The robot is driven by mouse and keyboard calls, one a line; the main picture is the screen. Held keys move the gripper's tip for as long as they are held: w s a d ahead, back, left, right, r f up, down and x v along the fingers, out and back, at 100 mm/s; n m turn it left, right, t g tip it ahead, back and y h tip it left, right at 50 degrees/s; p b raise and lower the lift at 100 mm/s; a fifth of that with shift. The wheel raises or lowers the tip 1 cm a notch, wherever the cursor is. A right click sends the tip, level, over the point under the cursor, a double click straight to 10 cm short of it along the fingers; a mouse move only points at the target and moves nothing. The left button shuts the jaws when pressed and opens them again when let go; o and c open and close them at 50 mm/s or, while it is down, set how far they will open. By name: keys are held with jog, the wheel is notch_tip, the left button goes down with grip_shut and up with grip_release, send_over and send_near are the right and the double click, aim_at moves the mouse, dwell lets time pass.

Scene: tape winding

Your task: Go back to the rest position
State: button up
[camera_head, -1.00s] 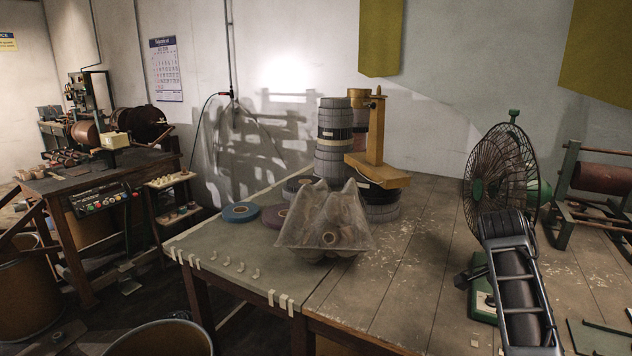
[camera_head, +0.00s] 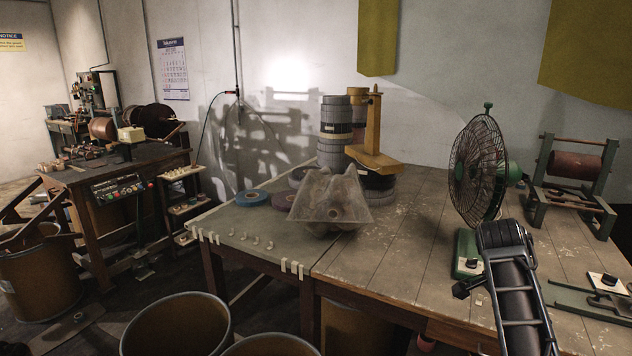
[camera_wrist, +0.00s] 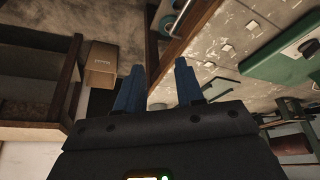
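My gripper (camera_wrist: 158,72) shows in the wrist view with its two blue fingers apart and nothing between them. A brown cardboard box (camera_wrist: 102,65) and a table edge appear beyond the fingers, with the scene strongly tilted. In the head view my dark arm reaches up at the lower right, in front of the table; the fingers cannot be made out there. The workbench (camera_head: 400,245) carries a translucent, peaked holder (camera_head: 330,200) with a roll in it. A blue tape roll (camera_head: 251,198) lies to its left.
A green fan (camera_head: 478,172) stands on the bench close behind my arm. A roller stand (camera_head: 575,180) is at the right. Grey rolls (camera_head: 335,135) and a yellow press (camera_head: 373,140) stand at the back. Open drums (camera_head: 175,325) stand on the floor at the front left.

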jog(key=s+a+f+n+t+h, duration=0.1)
jog(key=s+f+n+t, duration=0.15)
jog(key=s+f, duration=0.3)
jog(key=s+a+f+n+t, duration=0.1)
jog(key=s+a+f+n, duration=0.2)
jog(key=f, duration=0.4)
jog(key=s+a+f+n+t+y, duration=0.1)
jog(key=s+a+f+n+t, duration=0.15)
jog(key=s, duration=0.55)
jog(key=s+a+f+n+t+y, duration=0.1)
jog(key=s+a+f+n+t, duration=0.2)
jog(key=s, duration=0.4)
jog(key=s+a+r+n+t+y, duration=0.1)
jog(key=s+a+r+n, duration=0.1)
jog(key=s+a+r, duration=0.3)
jog(key=s+a+r+n+t+y, duration=0.1)
jog(key=s+a+r+n, duration=0.15)
jog(key=s, duration=0.55)
jog(key=s+a+r+n+t, duration=0.1)
jog(key=s+a+r+t, duration=0.1)
jog(key=s+r, duration=0.3)
jog(key=s+a+r+n+t+y, duration=0.1)
jog(key=s+a+r, duration=0.2)
jog(key=r, duration=0.9)
jog(key=s, duration=0.2)
jog(key=shift+s+a+n+t+y, duration=0.3)
jog(key=shift+a+n+t, duration=0.05)
jog(key=shift+a+t, duration=0.05)
jog(key=shift+r, duration=0.1)
